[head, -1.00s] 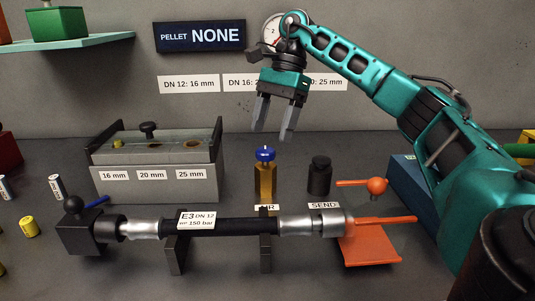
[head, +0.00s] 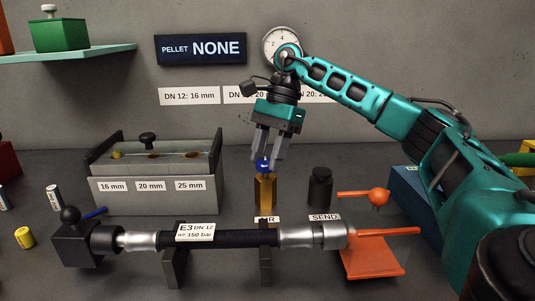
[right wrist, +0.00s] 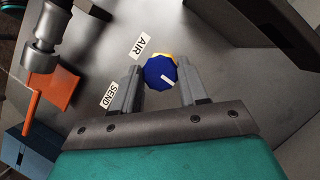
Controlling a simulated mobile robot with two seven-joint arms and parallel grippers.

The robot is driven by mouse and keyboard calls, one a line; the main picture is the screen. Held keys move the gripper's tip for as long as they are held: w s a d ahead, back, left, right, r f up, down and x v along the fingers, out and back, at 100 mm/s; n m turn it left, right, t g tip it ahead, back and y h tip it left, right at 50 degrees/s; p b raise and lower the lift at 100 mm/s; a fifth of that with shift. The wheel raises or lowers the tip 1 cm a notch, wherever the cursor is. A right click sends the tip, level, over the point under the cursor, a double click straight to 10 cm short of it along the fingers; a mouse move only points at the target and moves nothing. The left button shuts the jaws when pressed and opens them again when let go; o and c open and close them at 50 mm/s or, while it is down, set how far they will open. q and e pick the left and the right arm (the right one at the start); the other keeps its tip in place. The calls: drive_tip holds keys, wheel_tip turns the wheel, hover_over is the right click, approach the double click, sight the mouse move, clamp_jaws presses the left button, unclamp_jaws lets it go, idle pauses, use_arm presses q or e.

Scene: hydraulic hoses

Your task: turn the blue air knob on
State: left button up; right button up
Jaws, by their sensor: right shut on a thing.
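The blue air knob (head: 263,166) sits on top of an upright brass valve body (head: 265,190) behind the AIR label (head: 267,219). My right gripper (head: 267,157) points down from above and is shut on the knob, with one finger on each side. In the right wrist view the blue knob (right wrist: 157,73) lies between the two fingers of the gripper (right wrist: 160,72), and a white line on its top runs slantwise. My left gripper is not in view.
A black SEND post (head: 320,188) stands right of the valve. An orange-knobbed lever (head: 377,197) is further right. A hose (head: 240,238) lies across supports in front. A grey block with holes (head: 155,190) stands left. The display (head: 200,48) reads PELLET NONE.

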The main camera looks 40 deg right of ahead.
drive_tip(key=c, duration=0.4)
drive_tip(key=shift+m, duration=0.4)
drive_tip(key=m+t+p, duration=0.1)
drive_tip(key=m, duration=0.1)
drive_tip(key=shift+s+m, duration=0.15)
drive_tip(key=shift+m, duration=0.15)
drive_tip(key=m+t, duration=0.1)
drive_tip(key=m, duration=0.1)
drive_tip(key=m+t+h+p, duration=0.1)
drive_tip(key=m, duration=0.1)
drive_tip(key=shift+s+a+m, duration=0.1)
drive_tip(key=shift+m, duration=0.2)
drive_tip(key=m+t+h+p, duration=0.1)
drive_tip(key=m, duration=0.4)
drive_tip(key=shift+a, duration=0.1)
drive_tip(key=shift+a+m+t+h+p, duration=0.2)
drive_tip(key=shift+m+h, duration=0.35)
drive_tip(key=shift+m, duration=0.7)
drive_tip(key=shift+d+m+t+h+p, duration=0.1)
drive_tip(key=shift+m+t+h, duration=0.35)
drive_tip(key=shift+m, duration=0.8)
